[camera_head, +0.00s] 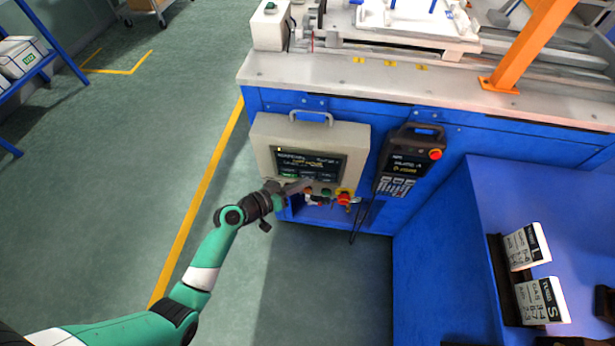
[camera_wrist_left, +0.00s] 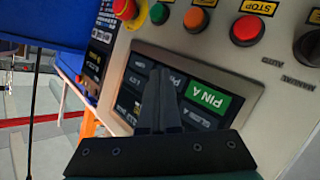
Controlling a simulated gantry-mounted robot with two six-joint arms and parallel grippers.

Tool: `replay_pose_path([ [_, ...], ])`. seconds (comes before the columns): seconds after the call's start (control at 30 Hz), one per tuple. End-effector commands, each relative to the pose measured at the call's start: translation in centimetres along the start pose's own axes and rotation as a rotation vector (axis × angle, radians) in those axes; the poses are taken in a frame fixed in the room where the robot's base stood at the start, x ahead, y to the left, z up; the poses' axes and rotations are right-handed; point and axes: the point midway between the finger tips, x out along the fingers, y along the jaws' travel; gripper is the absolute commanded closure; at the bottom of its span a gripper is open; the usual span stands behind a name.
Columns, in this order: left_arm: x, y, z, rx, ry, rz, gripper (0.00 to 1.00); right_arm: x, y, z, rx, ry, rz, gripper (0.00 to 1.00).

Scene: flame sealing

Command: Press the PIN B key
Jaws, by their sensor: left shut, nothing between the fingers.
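The beige control box (camera_head: 352,139) hangs on the front of the blue bench, with a dark touch screen (camera_head: 290,158) on its face. In the left wrist view the screen (camera_wrist_left: 238,81) appears turned around, with a bright green PIN A key (camera_wrist_left: 208,97). A dark key (camera_wrist_left: 178,78) beside it is partly covered by my fingertips; only the start of its label shows, so I cannot confirm it is PIN B. My left gripper (camera_head: 303,184) is shut and empty at the lower part of the screen. Its fingertips (camera_wrist_left: 163,75) overlap the dark keys; contact cannot be told.
A red emergency button (camera_head: 344,197) and coloured buttons line the box below the screen. A black handheld pendant (camera_head: 408,162) hangs to the right. A blue cabinet (camera_head: 440,240) stands at right with label cards (camera_head: 540,300).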

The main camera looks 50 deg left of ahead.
Motion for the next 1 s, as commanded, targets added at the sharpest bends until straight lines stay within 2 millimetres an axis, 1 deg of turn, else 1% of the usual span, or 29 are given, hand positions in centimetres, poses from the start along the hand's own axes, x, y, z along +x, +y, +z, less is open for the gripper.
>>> replay_pose_path([
  [0.33,-1.0,0.8,0.7,0.000,-0.001,0.000,1.00,0.4,0.0,-0.3,0.000,0.000,0.000,0.50],
  [0.67,-1.1,0.8,0.8,0.000,-0.001,0.000,1.00,0.4,0.0,-0.3,0.000,0.000,0.000,0.50],
  [0.77,-1.5,1.2,1.1,0.000,-0.001,0.000,1.00,0.6,0.0,-0.5,0.000,0.000,0.000,0.50],
  [1.0,-3.2,2.4,2.4,-0.001,-0.003,0.000,1.00,1.1,0.0,-1.0,0.000,0.000,0.000,0.50],
])
